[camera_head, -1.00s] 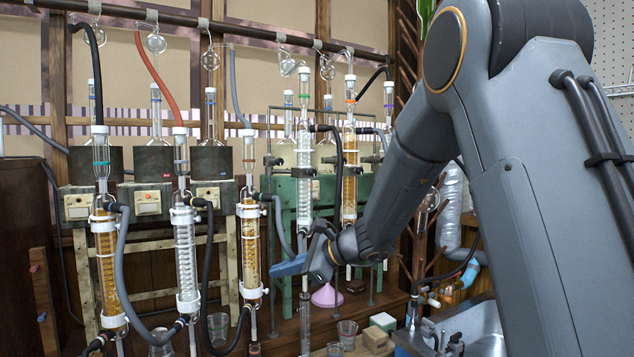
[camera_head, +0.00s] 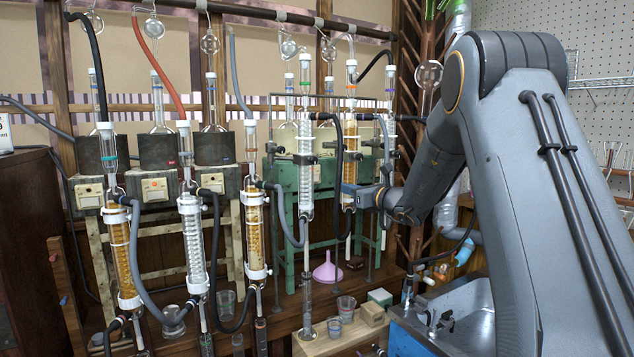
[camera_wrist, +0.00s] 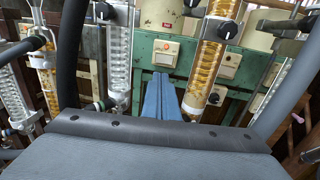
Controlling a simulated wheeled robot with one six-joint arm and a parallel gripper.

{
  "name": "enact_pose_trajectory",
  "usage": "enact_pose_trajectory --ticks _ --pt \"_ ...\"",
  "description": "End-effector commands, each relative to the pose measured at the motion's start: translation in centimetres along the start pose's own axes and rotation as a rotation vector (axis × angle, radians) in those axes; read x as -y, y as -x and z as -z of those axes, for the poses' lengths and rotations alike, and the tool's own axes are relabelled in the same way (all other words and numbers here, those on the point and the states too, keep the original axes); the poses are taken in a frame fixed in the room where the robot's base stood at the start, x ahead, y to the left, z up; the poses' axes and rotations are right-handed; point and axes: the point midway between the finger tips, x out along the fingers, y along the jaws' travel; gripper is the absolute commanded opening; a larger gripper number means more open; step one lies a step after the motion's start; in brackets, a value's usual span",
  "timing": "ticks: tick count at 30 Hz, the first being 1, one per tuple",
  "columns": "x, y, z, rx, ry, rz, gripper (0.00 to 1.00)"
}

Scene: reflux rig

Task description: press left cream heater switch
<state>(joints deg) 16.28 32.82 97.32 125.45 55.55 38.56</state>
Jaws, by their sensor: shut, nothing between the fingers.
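In the wrist view a cream switch plate (camera_wrist: 165,50) with an orange-red button is on the green stand (camera_wrist: 140,55), below the left cream heater (camera_wrist: 160,12). A second cream switch plate (camera_wrist: 228,63) is to its right, partly behind an amber-filled condenser. My gripper (camera_wrist: 160,80) is shut and empty, its blue fingertips pointing at the stand just below the left plate. No contact shows. In the head view my gripper (camera_head: 352,190) is in front of the green stand (camera_head: 290,200), by the amber condenser. Condensers and hoses partly hide the switches there.
A clear condenser (camera_wrist: 118,60) stands left of my fingers and an amber condenser (camera_wrist: 205,65) close on their right. A dark hose (camera_wrist: 70,50) and a grey hose (camera_wrist: 290,90) flank the wrist. A pink funnel (camera_head: 327,270) stands below in the head view.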

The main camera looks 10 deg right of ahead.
Motion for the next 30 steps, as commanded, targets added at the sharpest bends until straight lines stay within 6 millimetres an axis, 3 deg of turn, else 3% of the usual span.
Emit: enact_pose_trajectory --ticks 5,18,24,30 --pt "-0.2 -2.1 0.0 -0.001 0.0 -0.004 0.0" --pt "-0.2 -10.5 0.0 -0.001 0.001 -0.003 0.0" --pt "-0.1 -12.8 0.0 -0.001 0.001 -0.001 0.0" --pt "-0.1 -13.7 0.1 -0.001 0.001 -0.002 0.0"
